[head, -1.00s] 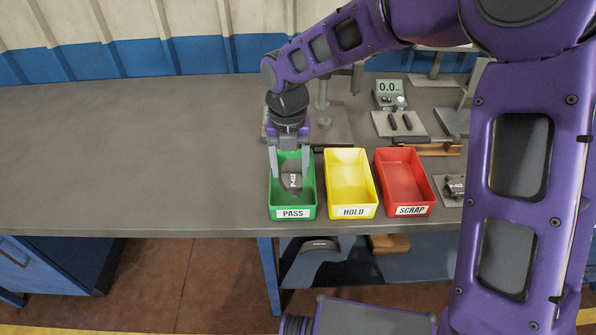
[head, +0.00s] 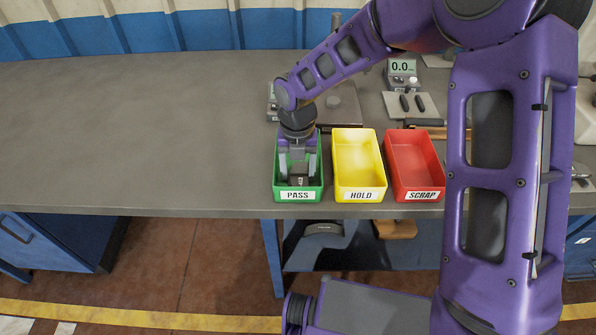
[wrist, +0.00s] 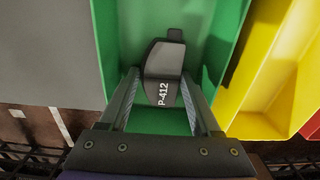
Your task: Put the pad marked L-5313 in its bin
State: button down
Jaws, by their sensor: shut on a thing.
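My gripper (head: 299,166) is down inside the green bin (head: 312,186) labelled PASS. It is shut on a dark pad (wrist: 163,62), whose marking reads P-412 in the wrist view. The pad also shows in the head view (head: 300,181), low between the fingers near the bin's front wall. I cannot tell whether it touches the bin floor. The wrist view shows the green walls (wrist: 105,40) around the pad and fingers. I see no marking L-5313 in any view.
The yellow HOLD bin (head: 358,160) and the red SCRAP bin (head: 413,163) stand to the right, both empty. A gauge reading 0.0 (head: 403,70) is behind them. A dark curved part (head: 324,229) lies on the lower shelf. The bench (head: 140,130) left of the bins is clear.

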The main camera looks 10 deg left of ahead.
aim_at(298, 176)
jog(key=shift+c, duration=1.8)
grip_release()
notch_tip(298, 176, up, 12)
jog(key=p, duration=0.2)
jog(key=shift+p, duration=0.35)
